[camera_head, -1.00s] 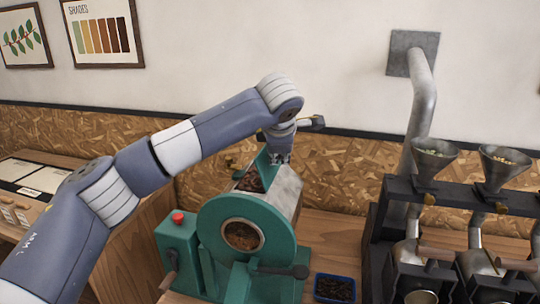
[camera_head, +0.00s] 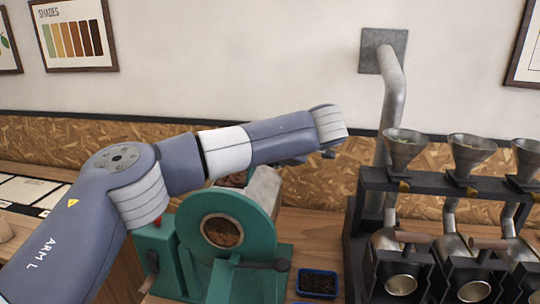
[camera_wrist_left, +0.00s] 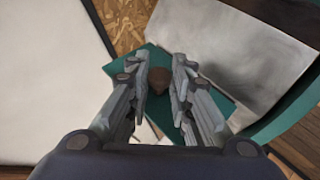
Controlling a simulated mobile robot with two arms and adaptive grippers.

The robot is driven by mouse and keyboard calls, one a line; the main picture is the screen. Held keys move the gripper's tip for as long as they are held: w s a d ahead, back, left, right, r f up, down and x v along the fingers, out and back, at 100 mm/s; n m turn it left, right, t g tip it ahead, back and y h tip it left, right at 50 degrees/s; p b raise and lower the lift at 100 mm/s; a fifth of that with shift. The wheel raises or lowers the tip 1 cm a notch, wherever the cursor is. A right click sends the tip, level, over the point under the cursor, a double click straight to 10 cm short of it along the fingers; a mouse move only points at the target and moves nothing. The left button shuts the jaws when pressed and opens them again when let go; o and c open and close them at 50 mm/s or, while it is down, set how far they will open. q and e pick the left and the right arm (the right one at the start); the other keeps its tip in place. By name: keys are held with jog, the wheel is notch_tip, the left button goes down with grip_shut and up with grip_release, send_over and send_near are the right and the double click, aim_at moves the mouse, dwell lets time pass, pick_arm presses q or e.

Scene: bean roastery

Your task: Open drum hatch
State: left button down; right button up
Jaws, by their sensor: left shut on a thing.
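The roaster has a teal front plate (camera_head: 255,210) with a round window and a silver drum (camera_head: 264,185) behind it. Dark beans (camera_head: 235,180) show at the drum's upper opening, partly behind my left arm. In the left wrist view, my left gripper (camera_wrist_left: 160,76) is shut on a brown knob (camera_wrist_left: 158,82) in front of the teal hatch plate (camera_wrist_left: 150,52). The metal drum (camera_wrist_left: 235,55) lies to the right there. In the head view, my arm hides the hatch and the fingers. My right gripper is not in view.
A blue tray of dark beans (camera_head: 318,284) sits on the counter right of the roaster. A black rack with metal funnels (camera_head: 405,145) and scoops stands further right. A grey duct (camera_head: 390,95) rises to the wall. Wall pictures (camera_head: 75,37) hang at the upper left.

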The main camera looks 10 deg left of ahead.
pick_arm(q)
jog(key=shift+r, duration=0.1)
jog(key=c, duration=1.8)
grip_release()
jog(key=shift+o, duration=0.2)
jog(key=shift+d, duration=0.1)
jog(key=v, duration=1.2)
